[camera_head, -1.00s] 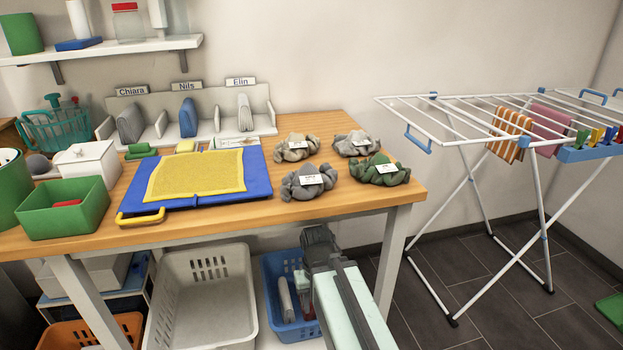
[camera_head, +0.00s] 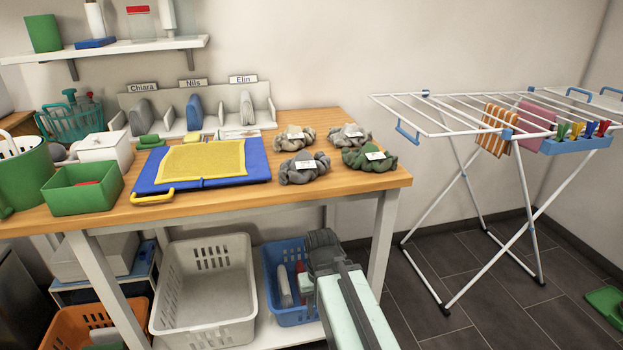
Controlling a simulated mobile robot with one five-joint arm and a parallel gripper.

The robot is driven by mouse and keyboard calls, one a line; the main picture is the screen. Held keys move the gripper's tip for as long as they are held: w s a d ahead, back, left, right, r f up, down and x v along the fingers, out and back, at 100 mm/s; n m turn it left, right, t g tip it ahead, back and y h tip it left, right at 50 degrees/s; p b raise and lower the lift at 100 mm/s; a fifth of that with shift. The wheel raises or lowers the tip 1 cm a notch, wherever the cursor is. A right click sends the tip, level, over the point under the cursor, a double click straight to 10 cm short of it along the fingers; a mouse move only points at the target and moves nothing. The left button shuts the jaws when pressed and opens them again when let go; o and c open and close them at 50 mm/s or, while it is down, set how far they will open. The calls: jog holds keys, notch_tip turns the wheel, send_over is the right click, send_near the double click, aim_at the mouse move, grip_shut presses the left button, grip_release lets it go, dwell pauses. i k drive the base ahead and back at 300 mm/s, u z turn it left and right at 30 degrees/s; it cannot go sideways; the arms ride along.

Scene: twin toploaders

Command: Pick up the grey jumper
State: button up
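A dark grey knitted bundle (camera_head: 303,170) with a white label lies at the front of the wooden table's right part; it looks like the grey jumper. Three similar labelled bundles lie close by: a beige-grey one (camera_head: 294,140) behind it, a pale grey one (camera_head: 348,136) behind to the right, and a green one (camera_head: 369,161) to its right. The label texts are too small to read. My gripper (camera_head: 322,240) is low in front of the table, below the tabletop's height in the picture and apart from the bundles. Its fingers are not clear enough to judge.
A blue folding board (camera_head: 258,160) with a yellow cloth (camera_head: 203,158) lies left of the bundles. A white basket (camera_head: 203,250) and a blue basket (camera_head: 275,262) stand under the table (camera_head: 240,200). A drying rack (camera_head: 455,150) stands at right, with open floor before it.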

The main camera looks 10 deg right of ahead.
aim_at(302, 169)
jog(key=u, duration=0.1)
jog(key=k, duration=0.2)
jog(key=u, duration=3.2)
jog(key=k, duration=0.75)
jog(key=z, duration=1.1)
jog(key=i, duration=1)
jog(key=z, duration=0.05)
